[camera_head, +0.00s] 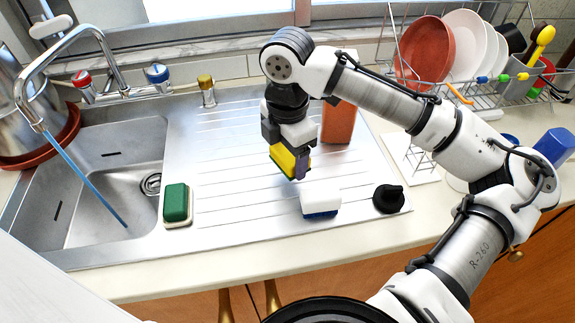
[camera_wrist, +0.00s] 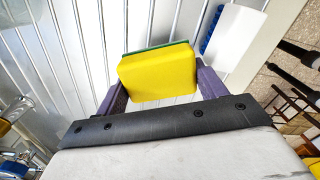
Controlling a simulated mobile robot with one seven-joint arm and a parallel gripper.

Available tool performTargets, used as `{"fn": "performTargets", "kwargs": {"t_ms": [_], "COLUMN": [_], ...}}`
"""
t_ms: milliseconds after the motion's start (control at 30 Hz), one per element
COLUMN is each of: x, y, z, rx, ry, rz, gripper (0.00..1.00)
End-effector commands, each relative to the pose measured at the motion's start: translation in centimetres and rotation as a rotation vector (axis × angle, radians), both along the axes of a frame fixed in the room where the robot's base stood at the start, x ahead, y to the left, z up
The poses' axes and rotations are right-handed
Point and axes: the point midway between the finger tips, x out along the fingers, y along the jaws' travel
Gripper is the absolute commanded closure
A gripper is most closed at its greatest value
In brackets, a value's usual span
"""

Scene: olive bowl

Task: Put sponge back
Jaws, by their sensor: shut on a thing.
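A yellow sponge (camera_head: 283,160) with a green side is held in my gripper (camera_head: 290,172) above the ridged steel drainboard. In the wrist view the yellow sponge (camera_wrist: 158,75) sits between the two purple fingers of my gripper (camera_wrist: 158,88), its green layer on the far edge. A green and white sponge (camera_head: 176,203) lies on the drainboard beside the sink basin.
The sink basin (camera_head: 100,190) with a tap and blue water stream is at left. A black stopper (camera_head: 388,198) lies at front right, and an orange-brown block (camera_head: 338,122) stands behind my gripper. A dish rack with plates (camera_head: 464,45) is at back right. The drainboard's left middle is clear.

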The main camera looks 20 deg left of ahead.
Motion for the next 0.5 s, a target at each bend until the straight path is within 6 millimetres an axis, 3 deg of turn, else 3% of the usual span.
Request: {"fn": "performTargets", "kwargs": {"t_ms": [333, 500], "x": [0.0, 0.0], "y": [0.0, 0.0], "z": [-3.9, -4.6], "rx": [0.0, 0.001], "ry": [0.002, 0.0], "rz": [0.0, 0.001], "gripper": [0.51, 0.51]}}
